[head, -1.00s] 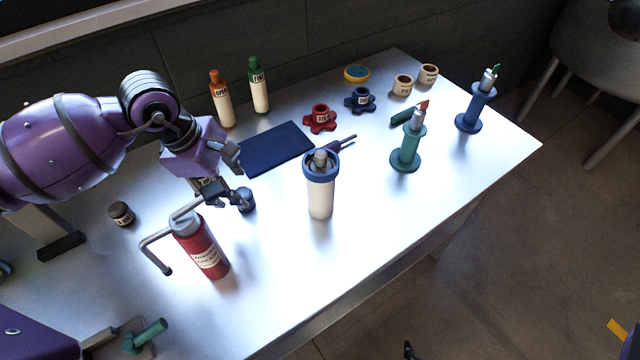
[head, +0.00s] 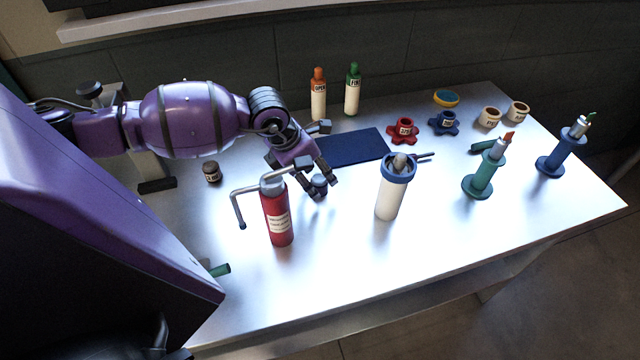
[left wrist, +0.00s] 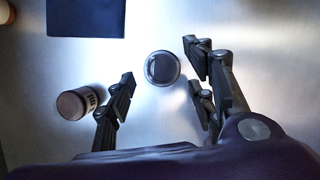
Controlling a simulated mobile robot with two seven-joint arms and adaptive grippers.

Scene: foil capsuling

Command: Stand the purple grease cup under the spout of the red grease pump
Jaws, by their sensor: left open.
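The red grease pump (head: 278,217) stands upright near the left part of the table. A grey bent pipe (head: 238,208) runs from its top out to the left and down. A small dark cup (head: 319,182), bluish-purple in this light, sits just behind and to the right of the pump. It shows from above as a dark round shape with a pale rim in the left wrist view (left wrist: 162,68). My left gripper (head: 321,189) is open, with its fingers on either side of the cup. In the left wrist view gaps show between the fingers and cup. My right gripper is out of view.
A dark labelled jar (head: 211,171) stands left of the pump. A dark blue mat (head: 352,147) lies behind the cup. A white, blue-rimmed canister (head: 388,195) stands to the right. Bottles, valve wheels and two spindle stands occupy the back and right. The front table is largely clear.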

